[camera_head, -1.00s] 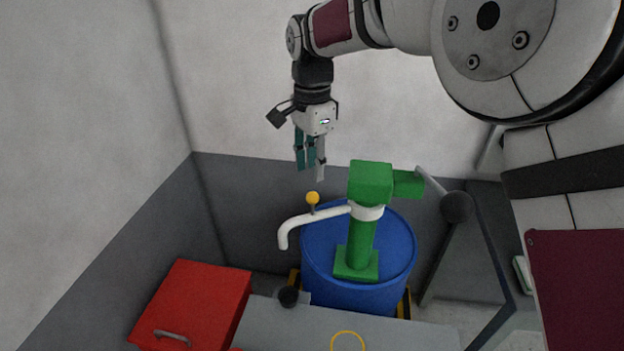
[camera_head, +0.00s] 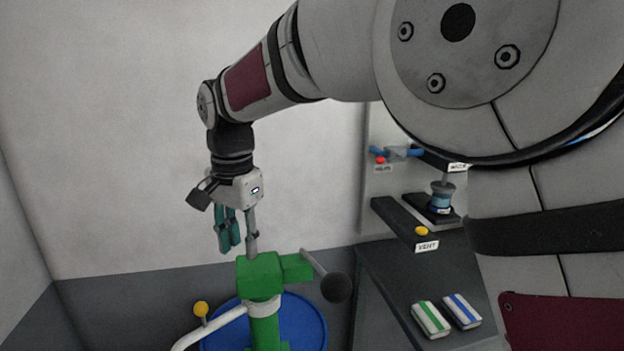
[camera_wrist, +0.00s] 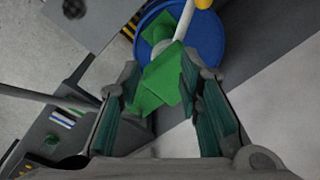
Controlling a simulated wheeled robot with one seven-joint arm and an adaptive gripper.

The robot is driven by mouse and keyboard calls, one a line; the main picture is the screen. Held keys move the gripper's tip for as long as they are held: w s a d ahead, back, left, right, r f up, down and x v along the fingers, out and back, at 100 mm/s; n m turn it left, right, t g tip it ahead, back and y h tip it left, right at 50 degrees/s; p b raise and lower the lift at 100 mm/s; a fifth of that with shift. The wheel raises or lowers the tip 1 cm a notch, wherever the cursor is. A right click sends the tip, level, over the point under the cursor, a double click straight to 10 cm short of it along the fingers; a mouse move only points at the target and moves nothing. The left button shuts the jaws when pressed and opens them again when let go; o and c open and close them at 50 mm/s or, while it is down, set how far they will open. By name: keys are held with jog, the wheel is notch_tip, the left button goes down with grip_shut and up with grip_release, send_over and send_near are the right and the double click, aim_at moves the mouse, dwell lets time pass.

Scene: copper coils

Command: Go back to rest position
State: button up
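My gripper (camera_head: 237,236) hangs pointing down in the head view, just above and left of the green pump's top. Its teal-padded fingers also show in the wrist view (camera_wrist: 163,120), spread apart with a gap between them. Nothing is held in them. The green pump (camera_head: 262,277) stands on a blue drum (camera_head: 312,327) below. In the wrist view the pump's green top (camera_wrist: 158,80) appears in line with the gap between the fingers, beyond them. The fingers look apart from the pump.
A white spout (camera_head: 215,326) with a yellow knob (camera_head: 201,309) is at the pump's left. A lever with a black ball (camera_head: 336,287) is at its right. A dark bench (camera_head: 400,275) at right holds two striped packs (camera_head: 430,319). A grey wall is behind my arm.

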jog(key=s+d+r+n+t, duration=0.1)
jog(key=s+d+r, duration=0.15)
jog(key=d, duration=0.45)
jog(key=s+d+r+n, duration=0.15)
jog(key=s+d, duration=0.25)
jog(key=d, duration=0.4)
jog(key=s+d+r+t, duration=0.1)
jog(key=s+d+r, duration=0.2)
jog(key=d, duration=0.4)
jog(key=s+d+f+n+t, duration=0.1)
jog(key=s+d+f, duration=0.1)
jog(key=s+d, duration=0.3)
jog(key=s+d+f+n, duration=0.2)
jog(key=s+d, duration=0.4)
jog(key=s, duration=0.3)
jog(key=shift+s+f+t+h, duration=0.2)
jog(key=shift+f+t+h, duration=0.15)
jog(key=shift+f, duration=0.5)
